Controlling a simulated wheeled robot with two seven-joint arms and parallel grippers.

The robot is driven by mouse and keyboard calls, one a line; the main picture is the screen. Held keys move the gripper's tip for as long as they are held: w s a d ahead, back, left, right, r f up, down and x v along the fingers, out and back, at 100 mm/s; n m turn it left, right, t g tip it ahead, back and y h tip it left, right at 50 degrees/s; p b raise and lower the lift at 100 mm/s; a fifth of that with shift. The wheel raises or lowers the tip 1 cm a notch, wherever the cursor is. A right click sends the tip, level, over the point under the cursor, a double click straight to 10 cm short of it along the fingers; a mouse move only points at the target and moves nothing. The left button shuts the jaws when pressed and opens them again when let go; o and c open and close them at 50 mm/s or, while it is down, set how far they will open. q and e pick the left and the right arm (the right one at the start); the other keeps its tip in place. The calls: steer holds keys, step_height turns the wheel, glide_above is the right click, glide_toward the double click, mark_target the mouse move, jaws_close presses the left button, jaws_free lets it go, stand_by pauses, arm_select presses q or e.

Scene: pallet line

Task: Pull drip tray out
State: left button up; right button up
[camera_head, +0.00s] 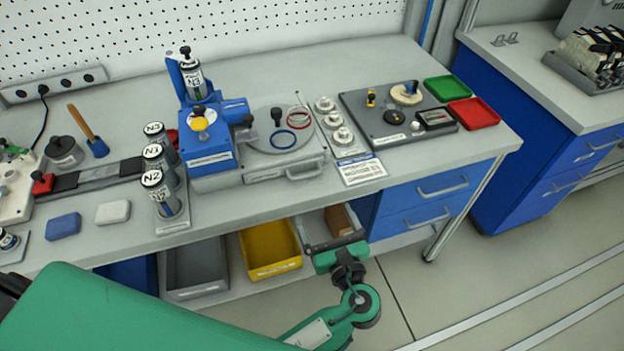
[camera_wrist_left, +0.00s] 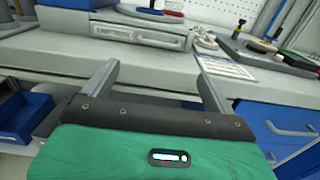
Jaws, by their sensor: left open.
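The drip tray (camera_head: 268,175) is a flat grey drawer-like unit with a front handle. It sits on the bench under a round plate that carries a blue ring and a red ring. In the left wrist view the tray front (camera_wrist_left: 137,37) and its handle show beyond the fingers. My left gripper (camera_wrist_left: 157,64) is open and empty, with its two grey fingers spread. It is in front of and below the bench edge, apart from the tray. In the head view its green hand (camera_head: 338,255) hangs near the lower bins. My right gripper is not in view.
A blue dispenser (camera_head: 208,155) stands left of the tray, with labelled canisters (camera_head: 157,185) beside it. White knobs (camera_head: 334,119) and a label card (camera_head: 362,169) lie to the right. Below the bench are a yellow bin (camera_head: 268,272) and blue drawers (camera_head: 425,200).

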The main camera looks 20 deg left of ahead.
mark_target(308, 177)
arm_select(q)
steer(key=p+x, duration=0.1)
steer(key=x, duration=1)
steer(key=shift+a+p, duration=0.1)
steer(key=shift+p, duration=0.2)
steer(key=shift+w+a, duration=0.15)
steer(key=shift+w, duration=0.1)
steer(key=shift+w+a, duration=0.1)
steer(key=shift+w, duration=0.1)
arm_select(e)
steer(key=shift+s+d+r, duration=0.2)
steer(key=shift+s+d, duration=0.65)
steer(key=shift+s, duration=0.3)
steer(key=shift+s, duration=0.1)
